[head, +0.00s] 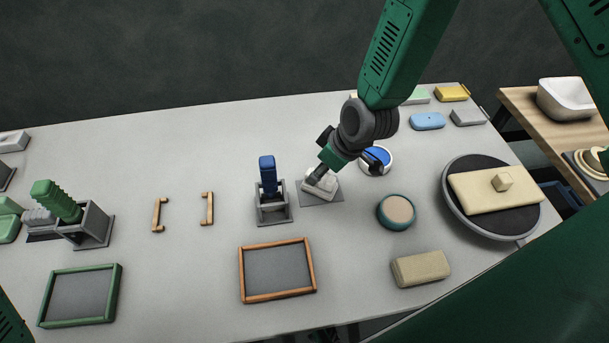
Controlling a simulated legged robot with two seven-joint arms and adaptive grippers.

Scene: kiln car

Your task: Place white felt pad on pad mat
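The white felt pad (328,188) is a small pale block at the middle of the table, partly hidden by my gripper. It is over the thin dark grey pad mat (327,200); I cannot tell whether it rests on the mat or is held just above it. My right gripper (318,179) reaches down from the upper right, with its fingertips at the pad. The far side of the fingers is hidden, so I cannot tell whether they grip it. My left gripper is not in view.
A grey holder with a blue-handled tool (267,176) stands just left of the mat. A white dish with blue inside (376,158) is close behind the gripper. A round teal-rimmed pot (396,211) and an orange-framed tray (277,269) are nearer the front.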

